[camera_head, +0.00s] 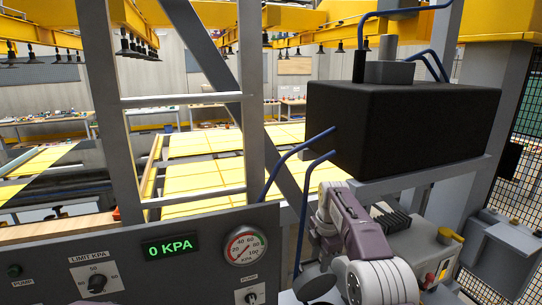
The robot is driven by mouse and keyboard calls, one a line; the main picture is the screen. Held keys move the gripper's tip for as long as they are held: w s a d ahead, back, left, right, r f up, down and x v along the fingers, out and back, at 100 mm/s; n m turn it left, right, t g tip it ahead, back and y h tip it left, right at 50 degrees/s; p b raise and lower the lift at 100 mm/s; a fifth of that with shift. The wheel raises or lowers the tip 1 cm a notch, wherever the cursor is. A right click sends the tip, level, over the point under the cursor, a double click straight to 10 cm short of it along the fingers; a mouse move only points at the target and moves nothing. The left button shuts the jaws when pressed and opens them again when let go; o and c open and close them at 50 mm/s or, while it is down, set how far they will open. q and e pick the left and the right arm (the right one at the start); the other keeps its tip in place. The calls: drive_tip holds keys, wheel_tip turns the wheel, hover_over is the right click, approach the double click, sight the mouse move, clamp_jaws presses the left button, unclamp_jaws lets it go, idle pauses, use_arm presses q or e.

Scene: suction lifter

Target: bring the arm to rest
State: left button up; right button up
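My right arm (365,236) comes in from the bottom right, with white joints and purple-grey links. It is bent and raised beside the control panel, below the black box. Its gripper fingers cannot be clearly made out among the arm links and the dark parts behind them, so their opening and any hold cannot be told.
The grey control panel (120,250) has a green 0 KPA display (170,247), a round gauge (245,246) and knobs. A black box (400,125) with blue hoses sits on a grey frame above my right arm. Yellow panels (200,180) lie beyond the upright posts.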

drive_tip(key=s+d+f+m+b, duration=0.1)
drive_tip(key=s+f+m, duration=0.4)
drive_tip(key=s, duration=0.5)
drive_tip(key=s+d+f+m+b, duration=0.1)
drive_tip(key=s+f+m+b, duration=0.1)
drive_tip(key=s+f+m, duration=0.3)
drive_tip(key=s+d+f+m+b, duration=0.1)
drive_tip(key=s+f+m, duration=0.4)
drive_tip(key=s+m, duration=0.7)
drive_tip(key=s+b, duration=0.1)
drive_tip(key=s, duration=0.2)
drive_tip(key=shift+f, duration=0.15)
drive_tip(key=shift+s, duration=0.2)
drive_tip(key=shift+w, duration=0.1)
